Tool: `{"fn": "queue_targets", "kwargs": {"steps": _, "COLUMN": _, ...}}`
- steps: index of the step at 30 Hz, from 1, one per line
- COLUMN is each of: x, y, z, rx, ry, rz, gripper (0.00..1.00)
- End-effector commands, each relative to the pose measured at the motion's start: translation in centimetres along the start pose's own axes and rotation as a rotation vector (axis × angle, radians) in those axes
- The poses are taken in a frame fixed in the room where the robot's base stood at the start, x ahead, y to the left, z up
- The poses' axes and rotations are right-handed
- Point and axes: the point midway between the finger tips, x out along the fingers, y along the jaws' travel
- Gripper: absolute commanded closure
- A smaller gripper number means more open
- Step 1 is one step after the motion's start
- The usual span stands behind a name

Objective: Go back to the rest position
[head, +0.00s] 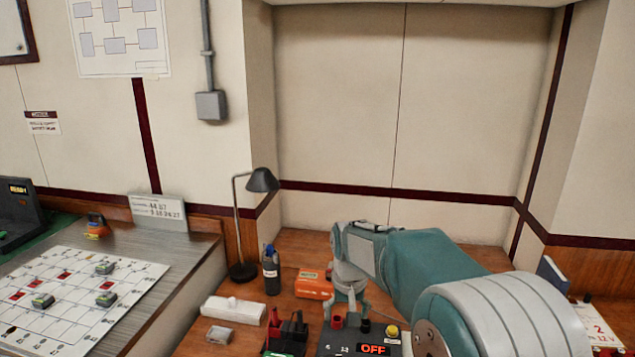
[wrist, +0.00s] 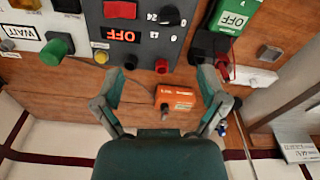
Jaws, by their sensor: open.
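My gripper (wrist: 163,80) is open in the wrist view, its two teal-grey fingers spread wide with nothing held. In the head view my gripper (head: 348,297) hangs at the end of my teal arm, over the wooden bench near the dark control box (head: 373,349) with a lit OFF display. In the wrist view that control box (wrist: 140,32) lies beyond the fingertips, with red and black terminals along its edge. A small orange box (wrist: 175,98) shows between the fingers, apparently on the bench below; in the head view the orange box (head: 313,284) stands left of my gripper.
A black lamp (head: 243,225), a dark bottle (head: 271,270) and a white strip (head: 233,310) stand to the left. A gridded board (head: 75,300) lies far left. The bare wall behind is clear.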

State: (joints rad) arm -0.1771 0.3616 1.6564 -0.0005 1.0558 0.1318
Motion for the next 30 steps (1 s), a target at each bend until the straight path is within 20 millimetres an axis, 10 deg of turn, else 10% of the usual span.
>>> {"fn": "queue_targets", "kwargs": {"steps": 15, "x": -7.7, "y": 3.5, "z": 8.1, "rx": 0.015, "ry": 0.138, "rz": -0.007, "gripper": 0.08}}
{"fn": "queue_targets", "kwargs": {"steps": 30, "x": -11.1, "y": 6.0, "z": 17.1, "rx": 0.028, "ry": 0.269, "rz": -0.002, "gripper": 0.08}}
